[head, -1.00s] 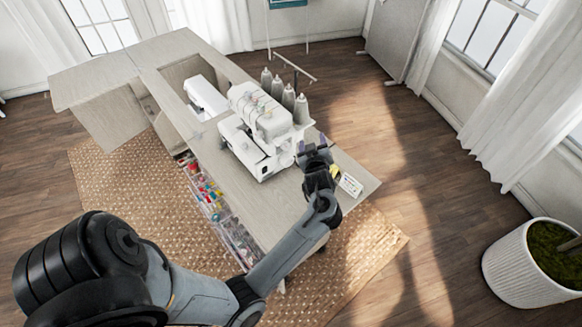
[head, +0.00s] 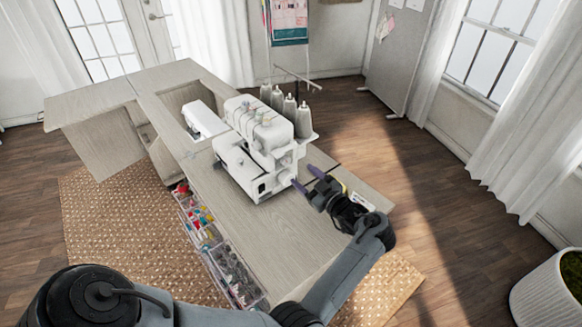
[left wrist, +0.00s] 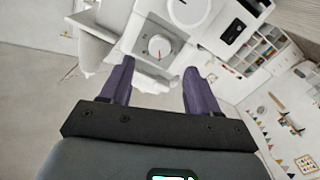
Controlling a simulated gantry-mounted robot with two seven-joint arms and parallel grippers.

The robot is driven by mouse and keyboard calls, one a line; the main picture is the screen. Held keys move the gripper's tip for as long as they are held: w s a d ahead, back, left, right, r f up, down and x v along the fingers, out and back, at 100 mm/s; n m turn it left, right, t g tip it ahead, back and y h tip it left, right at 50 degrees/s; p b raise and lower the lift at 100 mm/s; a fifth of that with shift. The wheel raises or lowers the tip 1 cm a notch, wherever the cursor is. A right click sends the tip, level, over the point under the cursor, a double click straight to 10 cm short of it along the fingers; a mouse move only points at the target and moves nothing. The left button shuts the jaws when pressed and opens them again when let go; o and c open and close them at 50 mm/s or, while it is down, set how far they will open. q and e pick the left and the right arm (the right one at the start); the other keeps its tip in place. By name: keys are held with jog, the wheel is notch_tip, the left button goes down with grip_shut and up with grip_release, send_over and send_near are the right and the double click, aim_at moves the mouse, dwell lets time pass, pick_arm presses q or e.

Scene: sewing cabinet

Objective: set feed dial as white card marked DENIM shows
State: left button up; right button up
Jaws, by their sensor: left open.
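The white sewing machine (head: 255,150) stands on the cabinet top. My left gripper (head: 303,177) is open, its two purple fingers pointing at the machine's right side. The dial appears apart from both fingers. Its markings are too small to read. The white card (head: 363,202) lies behind my gripper on the cabinet's right end, partly hidden; its writing cannot be read. My right gripper is out of view.
The wooden cabinet top (head: 262,235) is clear in front of the machine. Several grey thread cones (head: 290,108) stand behind it under a thin rod. A second white machine (head: 205,121) sits in the cabinet opening. Drawers of supplies (head: 205,230) line the front.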

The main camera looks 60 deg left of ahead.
aim_at(288, 163)
pick_arm(q)
jog(key=a, duration=0.5)
jog(key=s+a, duration=0.1)
jog(key=a, duration=0.1)
jog(key=shift+a, duration=0.15)
jog(key=c, duration=1)
jog(key=shift+c, duration=0.2)
jog(key=shift+b, duration=0.4)
